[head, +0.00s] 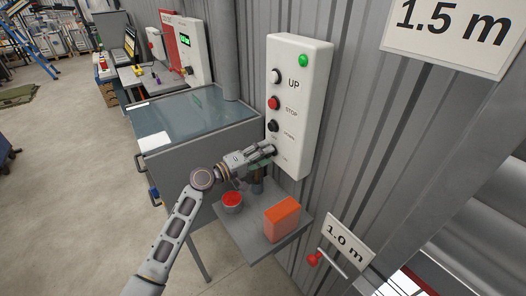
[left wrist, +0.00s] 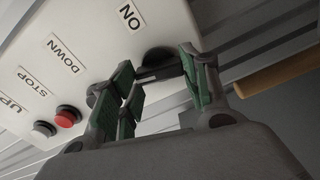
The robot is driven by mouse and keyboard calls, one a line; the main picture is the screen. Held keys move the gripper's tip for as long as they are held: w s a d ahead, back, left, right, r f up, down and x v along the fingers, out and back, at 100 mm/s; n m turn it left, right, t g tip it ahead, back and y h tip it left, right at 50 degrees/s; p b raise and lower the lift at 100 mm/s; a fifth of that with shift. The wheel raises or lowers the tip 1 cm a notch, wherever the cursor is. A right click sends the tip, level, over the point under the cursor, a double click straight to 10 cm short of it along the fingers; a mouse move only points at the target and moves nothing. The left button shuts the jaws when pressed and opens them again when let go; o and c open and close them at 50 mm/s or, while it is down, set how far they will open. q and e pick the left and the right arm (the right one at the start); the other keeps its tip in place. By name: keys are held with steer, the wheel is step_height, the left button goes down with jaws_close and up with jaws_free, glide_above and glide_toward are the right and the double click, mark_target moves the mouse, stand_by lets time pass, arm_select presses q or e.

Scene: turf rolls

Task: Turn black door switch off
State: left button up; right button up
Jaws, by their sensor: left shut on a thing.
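The white control box (head: 298,110) on the corrugated wall carries a green light, a white UP button, a red STOP button (head: 274,103), a black DOWN button (head: 273,126) and a black switch at the bottom. My left gripper (head: 270,150) is at that lowest switch and hides most of it. In the left wrist view the black switch (left wrist: 157,57) shows beside the word ON, between the green-padded fingers of my left gripper (left wrist: 160,75), which is shut on it. The switch's exact turn is hard to tell. My right gripper is not in view.
Below the box, a small grey shelf (head: 240,237) holds an orange box (head: 282,219) and a red-topped can (head: 232,202). A grey cabinet (head: 195,120) stands to the left. A red-handled lever (head: 315,259) is at lower right. Open floor lies left.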

arm_select(q)
steer(key=shift+a+n+p, duration=0.1)
steer(key=shift+n+p, duration=0.5)
steer(key=shift+n, duration=0.8)
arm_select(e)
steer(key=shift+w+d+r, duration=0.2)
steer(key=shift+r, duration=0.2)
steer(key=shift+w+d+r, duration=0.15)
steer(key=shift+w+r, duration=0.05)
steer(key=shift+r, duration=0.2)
arm_select(q)
steer(key=o, duration=1)
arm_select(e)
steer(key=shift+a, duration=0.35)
arm_select(q)
steer(key=shift+v, duration=6)
